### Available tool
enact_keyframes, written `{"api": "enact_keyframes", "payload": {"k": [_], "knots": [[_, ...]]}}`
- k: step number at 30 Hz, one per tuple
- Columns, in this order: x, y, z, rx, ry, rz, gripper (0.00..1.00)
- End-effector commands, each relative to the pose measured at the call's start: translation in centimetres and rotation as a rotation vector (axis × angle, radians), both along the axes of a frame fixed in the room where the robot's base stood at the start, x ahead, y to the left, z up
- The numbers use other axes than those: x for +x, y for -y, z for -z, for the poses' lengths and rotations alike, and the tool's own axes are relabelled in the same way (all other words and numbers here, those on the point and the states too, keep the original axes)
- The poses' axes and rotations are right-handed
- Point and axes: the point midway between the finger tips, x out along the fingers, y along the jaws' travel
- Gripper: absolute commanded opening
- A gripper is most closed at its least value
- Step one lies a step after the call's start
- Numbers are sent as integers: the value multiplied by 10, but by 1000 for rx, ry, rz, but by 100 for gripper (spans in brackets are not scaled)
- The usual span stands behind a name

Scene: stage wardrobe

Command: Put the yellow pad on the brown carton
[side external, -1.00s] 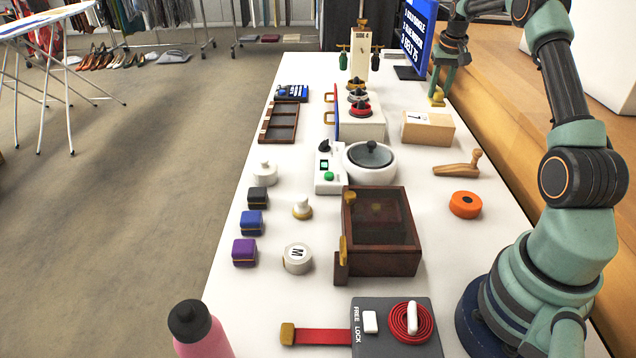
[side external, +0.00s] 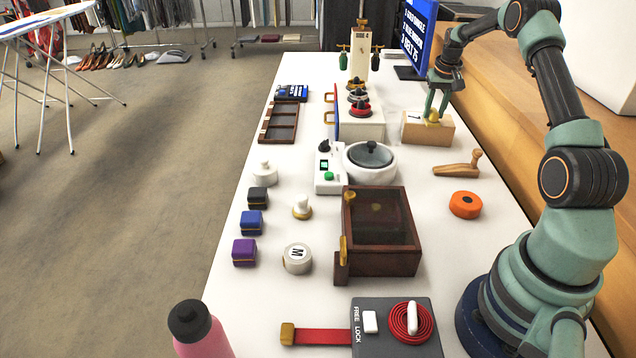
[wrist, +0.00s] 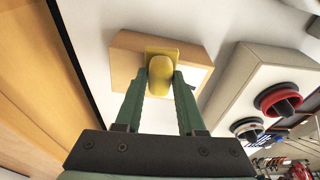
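The yellow pad (side external: 432,118) has a rounded yellow grip on a flat square base. It is over the top of the brown carton (side external: 420,136), near the back right of the table. In the wrist view, the pad's grip (wrist: 160,75) is between the two green fingers of my gripper (wrist: 161,80), which close against its sides. The pad's base overlaps the carton's top (wrist: 127,62). I cannot tell whether it rests on the carton or is just above it. My gripper (side external: 436,108) points down in the side view. A white label on the carton is partly hidden.
A white box with red and black knobs (side external: 365,125) stands left of the carton. A wooden handled piece (side external: 458,168) and an orange disc (side external: 465,205) lie nearer. Bare table surrounds them.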

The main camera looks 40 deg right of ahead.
Motion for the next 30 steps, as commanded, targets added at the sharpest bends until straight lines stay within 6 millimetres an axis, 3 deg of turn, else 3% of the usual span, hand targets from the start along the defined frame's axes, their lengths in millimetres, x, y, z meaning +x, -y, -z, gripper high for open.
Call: {"api": "enact_keyframes", "payload": {"k": [14,30], "knots": [[0,0,-7,0,0,0,64],[-14,-14,-102,-2,2,0,64]]}}
